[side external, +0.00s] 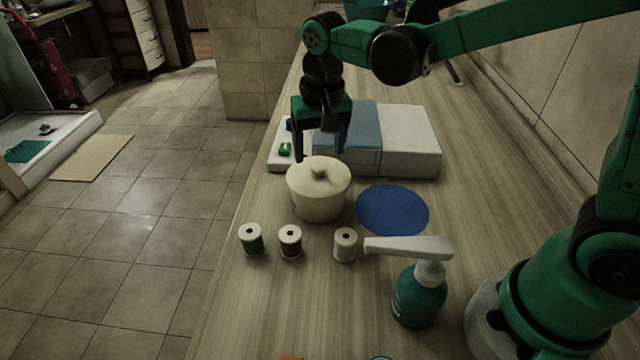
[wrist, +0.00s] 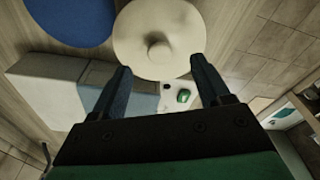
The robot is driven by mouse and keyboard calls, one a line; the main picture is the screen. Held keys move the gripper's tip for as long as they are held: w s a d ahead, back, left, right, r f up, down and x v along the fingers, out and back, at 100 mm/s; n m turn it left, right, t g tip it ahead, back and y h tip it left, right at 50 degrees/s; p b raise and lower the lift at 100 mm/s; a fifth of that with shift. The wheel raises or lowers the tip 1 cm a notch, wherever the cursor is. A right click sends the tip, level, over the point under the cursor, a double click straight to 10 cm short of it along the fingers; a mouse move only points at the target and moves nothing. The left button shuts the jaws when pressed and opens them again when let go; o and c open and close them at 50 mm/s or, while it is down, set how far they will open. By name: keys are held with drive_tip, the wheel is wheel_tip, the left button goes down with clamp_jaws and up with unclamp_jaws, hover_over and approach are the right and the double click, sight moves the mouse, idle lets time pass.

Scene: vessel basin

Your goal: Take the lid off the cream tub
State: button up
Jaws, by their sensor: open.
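The cream tub (side external: 318,203) stands upright on the wooden counter, with its cream lid (side external: 330,168) on top and a round knob in the lid's middle. In the wrist view the lid (wrist: 136,48) shows from above, just beyond my fingertips. My gripper (side external: 319,156) is open and empty, pointing down above and behind the tub in the side view. In the wrist view my gripper (wrist: 160,72) has its two fingers spread, with the lid's near edge between and beyond the tips. I cannot tell whether a finger touches the lid.
A blue round mat (side external: 392,209) lies right of the tub. A grey-blue and white sewing machine-like block (side external: 408,140) lies behind. The counter's left edge is close to the tub.

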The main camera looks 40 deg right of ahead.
sight(319, 166)
drive_tip(key=shift+w+d+f, duration=0.1)
drive_tip(key=shift+w+f, duration=0.1)
drive_tip(key=shift+f, duration=1.65)
clamp_jaws()
